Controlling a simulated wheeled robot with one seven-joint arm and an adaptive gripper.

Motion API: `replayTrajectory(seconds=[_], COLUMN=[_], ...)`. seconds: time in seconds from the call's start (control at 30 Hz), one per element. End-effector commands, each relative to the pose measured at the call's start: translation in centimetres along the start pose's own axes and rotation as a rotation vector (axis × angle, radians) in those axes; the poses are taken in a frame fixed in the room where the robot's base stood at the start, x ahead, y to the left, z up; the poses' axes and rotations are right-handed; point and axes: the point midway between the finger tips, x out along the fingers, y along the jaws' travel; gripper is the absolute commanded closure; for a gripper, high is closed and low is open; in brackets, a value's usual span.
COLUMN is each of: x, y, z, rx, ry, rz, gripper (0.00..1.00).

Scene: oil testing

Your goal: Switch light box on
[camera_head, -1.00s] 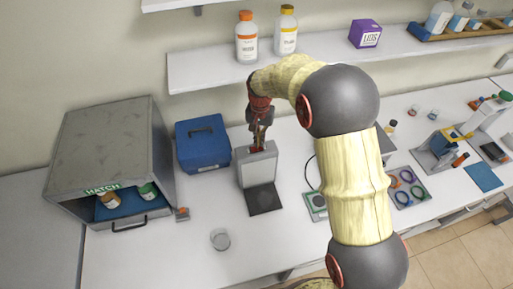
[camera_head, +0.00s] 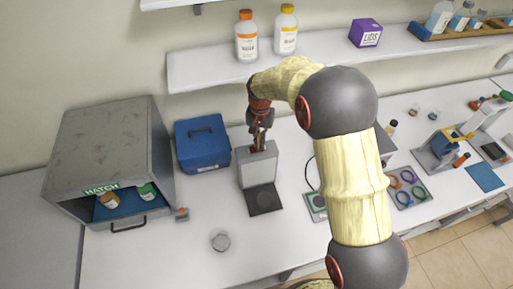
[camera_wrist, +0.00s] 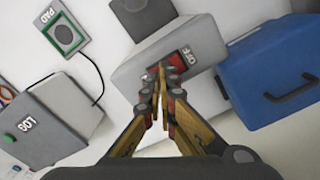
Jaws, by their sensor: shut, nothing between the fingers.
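The light box (camera_head: 259,174) is a grey upright box with a pale front panel and a dark base plate, standing on the bench. In the wrist view, its top (camera_wrist: 135,75) carries a red switch (camera_wrist: 185,63) with the label OFF readable beside it. My gripper (camera_head: 257,148) is over the top of the light box, pointing down. In the wrist view, my gripper (camera_wrist: 162,70) is shut and empty, with its tips at the edge of the switch. I cannot tell whether the tips touch it. The fingers hide part of the switch.
A blue case (camera_head: 203,146) stands just left of the light box. A grey hatch cabinet (camera_head: 110,150) is further left. A glass dish (camera_head: 220,241) sits in front. A shelf (camera_head: 210,75) with bottles hangs behind. A grey LOG box (camera_wrist: 50,125) and a PAD device (camera_wrist: 63,35) are nearby.

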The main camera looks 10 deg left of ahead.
Motion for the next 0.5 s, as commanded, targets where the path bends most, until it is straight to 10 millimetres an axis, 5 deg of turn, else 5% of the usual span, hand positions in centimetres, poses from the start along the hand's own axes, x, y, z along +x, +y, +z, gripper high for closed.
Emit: replayTrajectory(seconds=[0.5], x=[0.80], y=[0.02], z=[0.03], rx=[0.000], ry=[-0.001], rz=[0.001], gripper=[1.00])
